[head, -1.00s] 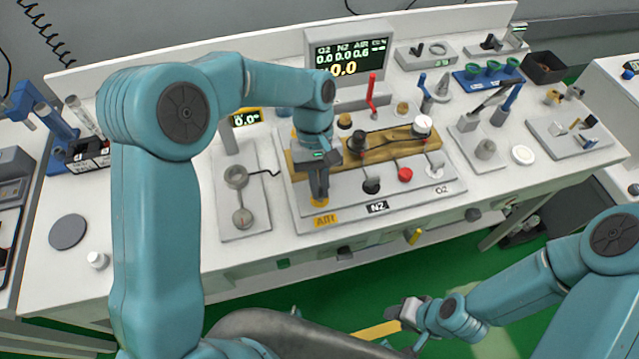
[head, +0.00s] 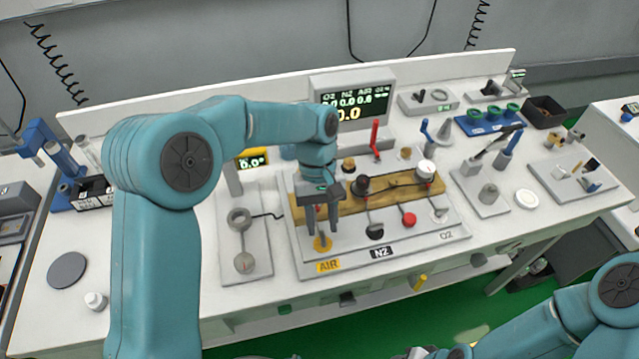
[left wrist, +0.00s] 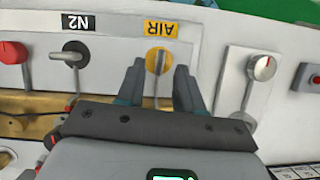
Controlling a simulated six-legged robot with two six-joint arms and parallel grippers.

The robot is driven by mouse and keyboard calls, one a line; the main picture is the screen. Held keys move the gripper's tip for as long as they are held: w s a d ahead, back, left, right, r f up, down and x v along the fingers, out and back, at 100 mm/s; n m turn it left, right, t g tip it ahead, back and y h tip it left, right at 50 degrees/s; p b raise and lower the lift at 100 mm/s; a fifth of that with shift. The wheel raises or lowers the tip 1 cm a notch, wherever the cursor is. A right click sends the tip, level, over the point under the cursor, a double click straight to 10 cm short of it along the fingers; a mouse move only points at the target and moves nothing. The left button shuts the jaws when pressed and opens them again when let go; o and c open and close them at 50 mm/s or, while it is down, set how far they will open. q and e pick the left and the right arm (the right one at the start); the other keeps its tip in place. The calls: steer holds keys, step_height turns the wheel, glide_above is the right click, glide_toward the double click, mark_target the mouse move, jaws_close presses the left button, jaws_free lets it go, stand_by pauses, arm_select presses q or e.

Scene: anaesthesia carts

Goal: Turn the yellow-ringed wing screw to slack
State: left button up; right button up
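The yellow-ringed wing screw (head: 322,243) is at the front left of the stepped grey panel, just behind the yellow AIR label (head: 328,265). In the left wrist view its grey wing (left wrist: 160,60) stands in line with the view on the yellow ring, between my fingertips in the picture. My left gripper (head: 323,229) points down with its two fingers apart and nothing held; it also shows in the left wrist view (left wrist: 158,72). The tips are close to the screw, but I cannot tell whether they are level with the wing. My right gripper (head: 420,353) is mostly cut off at the bottom edge.
A black knob (head: 375,232) by the N2 label (head: 381,253) and a red knob (head: 408,219) stand to the right. A grey plate with a dial (head: 244,262) lies to the left. The display (head: 352,100) stands behind.

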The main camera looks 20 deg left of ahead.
arm_select(q)
steer(key=p+v, duration=0.1)
steer(key=v, duration=1.3)
steer(key=shift+w, duration=0.15)
